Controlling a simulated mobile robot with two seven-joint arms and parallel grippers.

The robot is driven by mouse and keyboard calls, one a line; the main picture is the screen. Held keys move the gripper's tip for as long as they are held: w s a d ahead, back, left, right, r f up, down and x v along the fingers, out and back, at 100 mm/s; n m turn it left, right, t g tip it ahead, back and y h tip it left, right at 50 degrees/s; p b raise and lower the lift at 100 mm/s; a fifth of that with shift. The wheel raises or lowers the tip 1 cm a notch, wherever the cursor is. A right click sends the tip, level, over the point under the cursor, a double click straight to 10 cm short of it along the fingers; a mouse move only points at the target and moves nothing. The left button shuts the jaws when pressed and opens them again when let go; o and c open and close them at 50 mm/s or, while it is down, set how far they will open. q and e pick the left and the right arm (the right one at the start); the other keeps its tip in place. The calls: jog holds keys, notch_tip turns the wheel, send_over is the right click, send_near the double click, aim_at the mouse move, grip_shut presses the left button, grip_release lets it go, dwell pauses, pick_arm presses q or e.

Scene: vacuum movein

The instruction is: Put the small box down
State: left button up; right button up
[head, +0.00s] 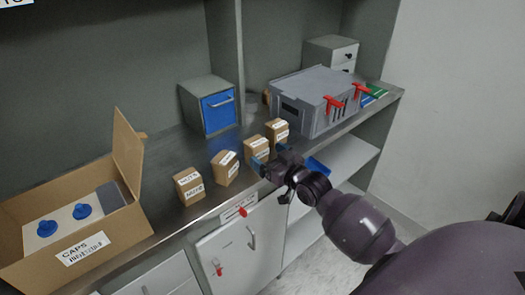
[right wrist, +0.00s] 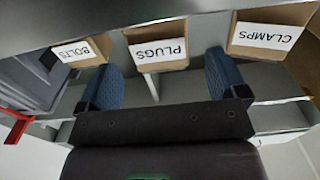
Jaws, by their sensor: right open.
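Several small brown cardboard boxes with white labels stand in a row on the grey counter (head: 165,160). In the right wrist view the labels read BOLTS (right wrist: 80,50), PLUGS (right wrist: 158,50) and CLAMPS (right wrist: 268,34). My right gripper (head: 268,158) is open and empty at the counter's front edge. Its blue fingers are spread wide, with the PLUGS box (head: 257,147) ahead, between them in the wrist view. Whether the fingertips touch the box cannot be told. The PLUGS box stands upright on the counter. My left gripper is not in view.
A large open carton (head: 88,246) labelled CAPS, with blue-knobbed contents, is at the left. A grey crate (head: 300,118) with red clips stands at the right. A blue-fronted drawer unit (head: 216,108) stands behind the boxes. Cabinet doors and shelves lie below the counter.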

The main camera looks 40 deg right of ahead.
jog(key=s, duration=0.8)
jog(key=s+a+f+g, duration=0.3)
jog(key=s+a+f, duration=0.2)
jog(key=s+f, duration=0.4)
jog(key=s+a+f+g+h, duration=0.1)
jog(key=s+a+f+g, duration=0.3)
jog(key=s+f, duration=0.5)
jog(key=shift+s+a+f+p, duration=0.15)
jog(key=shift+a+p, duration=0.15)
jog(key=shift+a, duration=0.5)
